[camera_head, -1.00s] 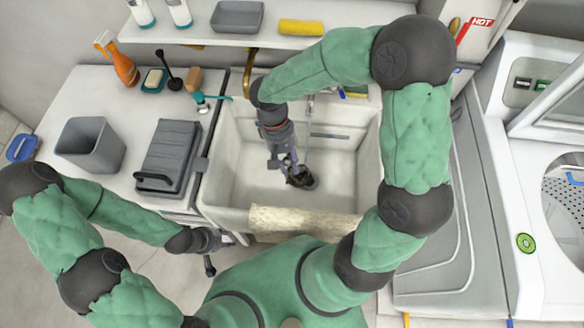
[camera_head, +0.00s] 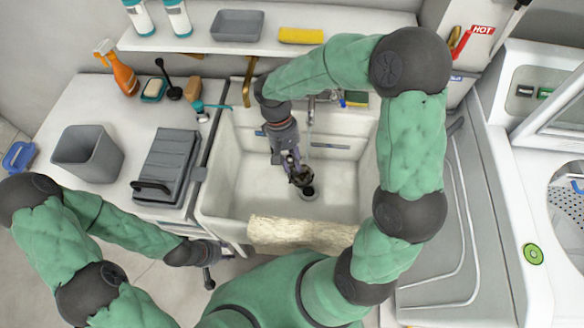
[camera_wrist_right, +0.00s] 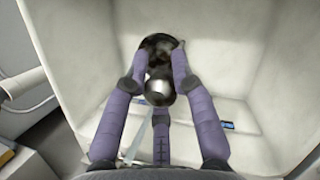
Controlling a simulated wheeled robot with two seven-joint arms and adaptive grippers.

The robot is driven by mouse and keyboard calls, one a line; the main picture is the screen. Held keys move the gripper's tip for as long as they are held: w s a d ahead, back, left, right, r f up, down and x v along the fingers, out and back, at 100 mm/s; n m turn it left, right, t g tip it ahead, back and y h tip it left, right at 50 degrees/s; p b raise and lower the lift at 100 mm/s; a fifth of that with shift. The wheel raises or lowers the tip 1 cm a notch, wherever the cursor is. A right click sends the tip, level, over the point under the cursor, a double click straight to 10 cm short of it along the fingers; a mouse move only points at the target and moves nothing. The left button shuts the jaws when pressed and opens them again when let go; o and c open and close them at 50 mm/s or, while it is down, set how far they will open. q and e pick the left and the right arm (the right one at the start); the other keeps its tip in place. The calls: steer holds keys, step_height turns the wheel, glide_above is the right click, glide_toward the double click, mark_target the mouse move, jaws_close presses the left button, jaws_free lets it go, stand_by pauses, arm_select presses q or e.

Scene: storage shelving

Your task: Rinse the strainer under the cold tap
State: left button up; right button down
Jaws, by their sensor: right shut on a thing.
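The strainer (camera_head: 302,178) is a small dark piece held low in the white sink (camera_head: 228,180), just above and behind the round dark drain hole (camera_head: 308,194). My right gripper (camera_head: 297,172) is shut on it. In the right wrist view the strainer (camera_wrist_right: 158,92) shows a shiny rounded knob and a dark rim between the purple fingers (camera_wrist_right: 160,75).
A beige cloth (camera_head: 300,236) hangs over the sink's front edge. A grey bin (camera_head: 88,153) and dark case (camera_head: 168,165) stand on the left counter. A red HOT label (camera_head: 482,29) is on the right wall. A washing machine (camera_head: 540,180) stands right.

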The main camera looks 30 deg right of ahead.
steer(key=w+d+f, duration=0.1)
steer(key=w+d, duration=0.2)
steer(key=w, duration=0.4)
steer(key=shift+w+f, duration=0.15)
steer(key=shift+f, duration=0.15)
steer(key=shift+d, duration=0.1)
stand_by(0.4)
steer(key=shift+d, duration=0.15)
steer(key=shift+s+d+p, duration=0.3)
steer(key=shift+d+p, duration=0.05)
steer(key=shift+d, duration=0.1)
steer(key=shift+w+a, duration=0.1)
steer(key=shift+a, duration=0.05)
